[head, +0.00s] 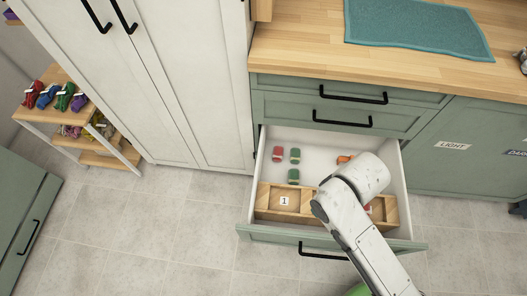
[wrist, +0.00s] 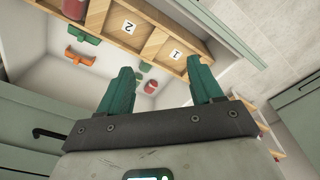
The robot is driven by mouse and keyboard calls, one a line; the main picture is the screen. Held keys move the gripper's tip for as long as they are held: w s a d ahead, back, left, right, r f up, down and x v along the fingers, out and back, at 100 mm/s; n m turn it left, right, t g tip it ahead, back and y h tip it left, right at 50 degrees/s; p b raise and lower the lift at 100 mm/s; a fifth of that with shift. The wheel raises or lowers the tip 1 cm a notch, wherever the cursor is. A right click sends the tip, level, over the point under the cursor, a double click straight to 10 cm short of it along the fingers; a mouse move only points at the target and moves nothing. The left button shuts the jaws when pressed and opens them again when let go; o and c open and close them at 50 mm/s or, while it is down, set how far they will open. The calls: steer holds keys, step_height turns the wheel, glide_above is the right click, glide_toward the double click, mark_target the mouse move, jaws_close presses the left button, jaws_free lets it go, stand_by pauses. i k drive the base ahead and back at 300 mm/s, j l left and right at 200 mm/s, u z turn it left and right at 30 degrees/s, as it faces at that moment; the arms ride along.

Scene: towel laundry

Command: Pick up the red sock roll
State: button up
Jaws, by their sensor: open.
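The red sock roll (head: 277,154) lies on the white floor of the open drawer (head: 325,140), near its left wall. In the wrist view the red sock roll (wrist: 151,87) shows between my fingers, beyond them and nearer the left one. My gripper (wrist: 162,64) is open and empty, with two green fingers apart. In the head view my arm hides the gripper. A green sock roll (head: 295,155) lies just right of the red one, and another green roll (head: 293,176) lies nearer the divider.
A wooden divider (head: 264,201) with numbered compartments runs along the drawer's front. Another red item (wrist: 74,8) sits in a divider compartment. An orange item (wrist: 82,58) lies on the drawer floor. A tall white cabinet (head: 190,80) stands left of the drawer.

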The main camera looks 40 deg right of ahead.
mark_target(278, 150)
steer(key=k+l, duration=0.2)
steer(key=l, duration=0.15)
steer(key=k+l, duration=0.15)
steer(key=l, duration=0.15)
steer(key=k+l, duration=0.2)
steer(key=l, duration=0.15)
